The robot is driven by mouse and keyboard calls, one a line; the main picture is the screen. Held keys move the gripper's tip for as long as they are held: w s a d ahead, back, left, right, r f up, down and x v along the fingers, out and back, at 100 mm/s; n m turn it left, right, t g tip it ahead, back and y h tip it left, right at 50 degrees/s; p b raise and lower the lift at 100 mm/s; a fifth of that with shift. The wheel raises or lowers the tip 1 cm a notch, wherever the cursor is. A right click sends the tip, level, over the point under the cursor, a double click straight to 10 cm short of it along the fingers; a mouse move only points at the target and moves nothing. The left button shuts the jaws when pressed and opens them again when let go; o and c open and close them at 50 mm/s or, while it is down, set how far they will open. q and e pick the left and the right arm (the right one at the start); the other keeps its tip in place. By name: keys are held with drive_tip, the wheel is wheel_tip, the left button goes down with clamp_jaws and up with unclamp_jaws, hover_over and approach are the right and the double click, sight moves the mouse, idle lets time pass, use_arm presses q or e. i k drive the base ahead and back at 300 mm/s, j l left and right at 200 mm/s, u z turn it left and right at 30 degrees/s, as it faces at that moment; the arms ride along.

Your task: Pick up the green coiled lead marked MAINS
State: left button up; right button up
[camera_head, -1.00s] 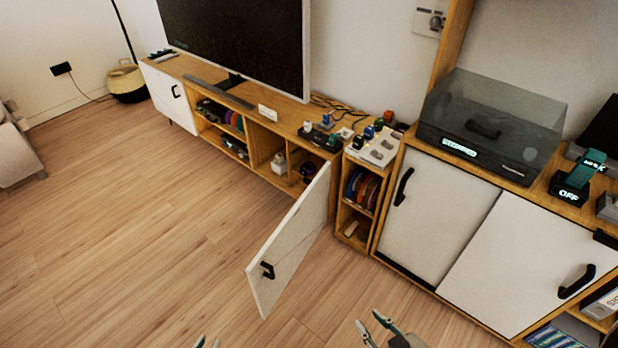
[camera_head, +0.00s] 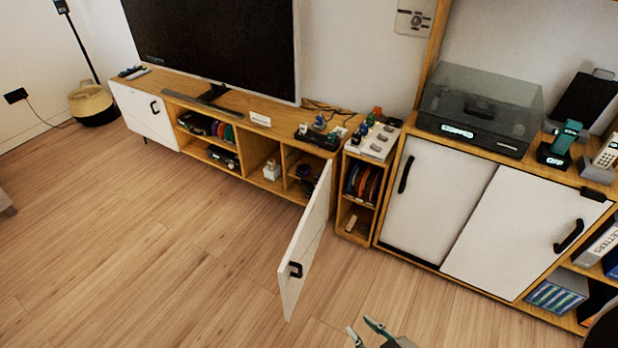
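I cannot make out a MAINS marking at this distance. Several coiled leads (camera_head: 362,184) stand upright side by side in the upper compartment of the narrow wooden shelf unit; I see dark, red and orange tones. More coils (camera_head: 221,131) stand in an upper compartment of the low TV bench, blue, purple and reddish. I cannot tell which coil is the green lead. My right gripper (camera_head: 366,333) shows at the bottom edge, fingers apart and empty, over the floor and well short of the furniture. My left gripper is out of view.
A white cabinet door (camera_head: 308,240) stands swung open from the TV bench (camera_head: 345,122), left of the narrow unit. A sideboard (camera_head: 430,190) with a turntable (camera_head: 480,110) stands to the right. The wooden floor (camera_head: 150,260) is clear.

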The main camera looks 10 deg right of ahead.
sight(309, 193)
drive_tip(key=j+z, duration=0.4)
drive_tip(key=j, duration=0.55)
drive_tip(key=j+z, duration=0.35)
drive_tip(key=j, duration=0.6)
drive_tip(key=i+j+z, duration=0.15)
drive_tip(key=j, duration=0.15)
drive_tip(key=i+j+z, duration=0.15)
drive_tip(key=j, duration=0.2)
drive_tip(key=i+j+z, duration=0.15)
drive_tip(key=j, duration=0.15)
drive_tip(key=i+j+z, duration=0.35)
drive_tip(key=j, duration=0.2)
drive_tip(key=i+j+z, duration=0.15)
drive_tip(key=j, duration=0.15)
drive_tip(key=i+j+z, duration=0.1)
drive_tip(key=i+j, duration=0.2)
drive_tip(key=i+j+z, duration=0.1)
drive_tip(key=i+j, duration=0.15)
drive_tip(key=j, duration=0.25)
